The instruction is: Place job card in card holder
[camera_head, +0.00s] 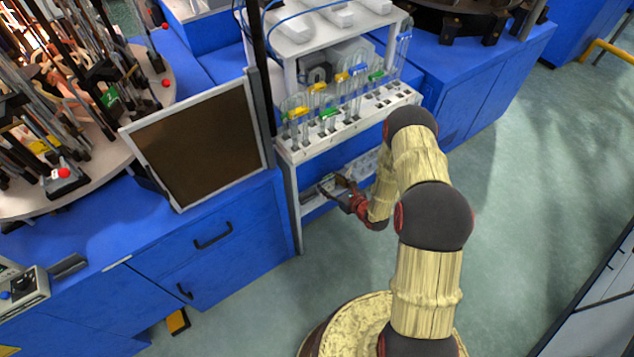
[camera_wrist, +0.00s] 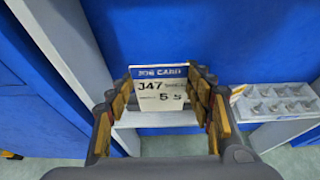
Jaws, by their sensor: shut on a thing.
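The job card (camera_wrist: 161,90) is a white card with a blue top band and the text "J47". It stands upright between the fingers of my gripper (camera_wrist: 166,92) in the wrist view. The fingers are shut on its left and right edges. In the head view my gripper (camera_head: 344,186) is at the lower shelf of the white rack, and the card cannot be told clearly there. I cannot make out the card holder for certain. The card hides part of the white shelf (camera_wrist: 125,118) behind it, and I cannot tell whether its bottom edge touches anything.
A white tray (camera_wrist: 272,103) with several small metal pieces sits right of my gripper. A pale rack post (camera_wrist: 62,40) rises at left. Above the lower shelf, the rack (camera_head: 290,158) holds several glass tubes with coloured clips. A dark screen (camera_head: 200,143) stands at left.

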